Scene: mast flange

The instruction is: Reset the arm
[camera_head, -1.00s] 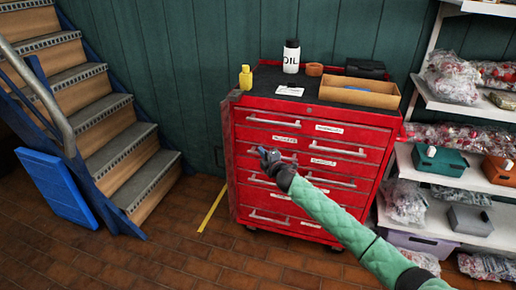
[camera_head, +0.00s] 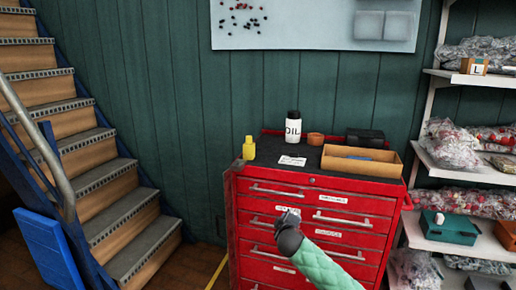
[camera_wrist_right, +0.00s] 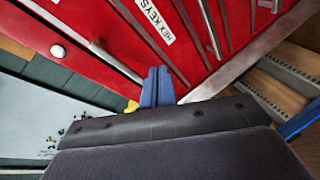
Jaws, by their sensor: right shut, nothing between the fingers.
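My right gripper (camera_head: 290,214) is in front of the upper drawers of a red tool cabinet (camera_head: 335,187) in the head view. My green-sleeved right arm comes up to it from the bottom edge. In the right wrist view, the blue fingers of the gripper (camera_wrist_right: 155,85) are together and hold nothing. Behind them are red drawer fronts, a handle and a label reading HEX KEYS (camera_wrist_right: 154,20). Whether the fingers touch the cabinet I cannot tell. My left gripper is not in view.
On the cabinet top stand a yellow bottle (camera_head: 249,148), an OIL bottle (camera_head: 293,128), a brown round item (camera_head: 315,139), a cardboard tray (camera_head: 345,164) and a black box (camera_head: 365,136). Stairs (camera_head: 110,205) rise at left. Loaded shelves (camera_head: 460,172) stand at right.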

